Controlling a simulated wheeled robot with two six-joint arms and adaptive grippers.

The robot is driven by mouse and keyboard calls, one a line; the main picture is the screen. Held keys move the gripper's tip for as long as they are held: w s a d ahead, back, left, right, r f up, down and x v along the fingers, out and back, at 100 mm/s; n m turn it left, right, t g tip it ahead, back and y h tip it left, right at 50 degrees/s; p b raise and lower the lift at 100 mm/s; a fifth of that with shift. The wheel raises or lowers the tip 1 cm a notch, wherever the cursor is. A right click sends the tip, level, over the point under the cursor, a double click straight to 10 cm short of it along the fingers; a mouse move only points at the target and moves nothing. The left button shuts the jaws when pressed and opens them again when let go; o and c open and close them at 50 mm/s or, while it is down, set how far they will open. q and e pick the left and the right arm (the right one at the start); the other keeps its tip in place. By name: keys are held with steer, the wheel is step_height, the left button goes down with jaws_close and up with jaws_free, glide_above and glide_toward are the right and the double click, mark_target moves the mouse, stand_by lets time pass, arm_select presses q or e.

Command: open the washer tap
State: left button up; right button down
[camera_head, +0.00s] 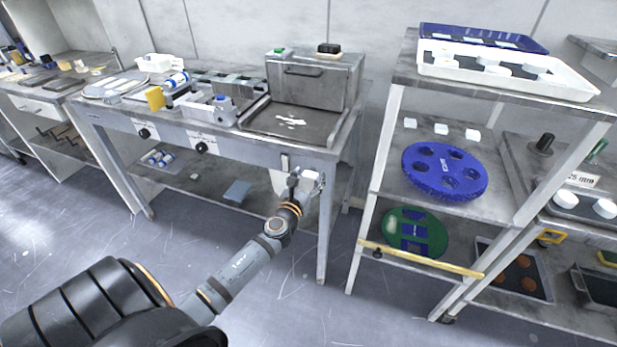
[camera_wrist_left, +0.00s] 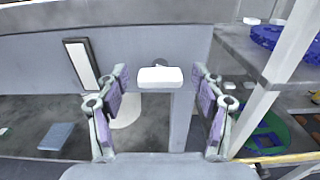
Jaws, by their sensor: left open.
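The washer tap (camera_wrist_left: 160,76) is a small white block-shaped handle on the front of the bench. In the left wrist view it sits at the middle, between my two fingers. My left gripper (camera_wrist_left: 158,110) is open, with one finger to each side of the handle and a gap on both sides. In the head view my left gripper (camera_head: 303,184) is at the bench front, below the metal washer (camera_head: 312,80) and its basin (camera_head: 290,122). A white piece beside the fingers there appears to be the tap. My right gripper is not in view.
The bench front (camera_head: 250,147) carries black knobs and runs behind my gripper. A bench leg (camera_head: 325,235) stands close by. To the right is a shelf rack with a blue disc (camera_head: 444,171) and a green disc (camera_head: 416,232). The floor in front is clear.

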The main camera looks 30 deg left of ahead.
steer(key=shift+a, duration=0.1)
arm_select(q)
steer(key=c, duration=1.2)
steer(key=shift+o, duration=0.2)
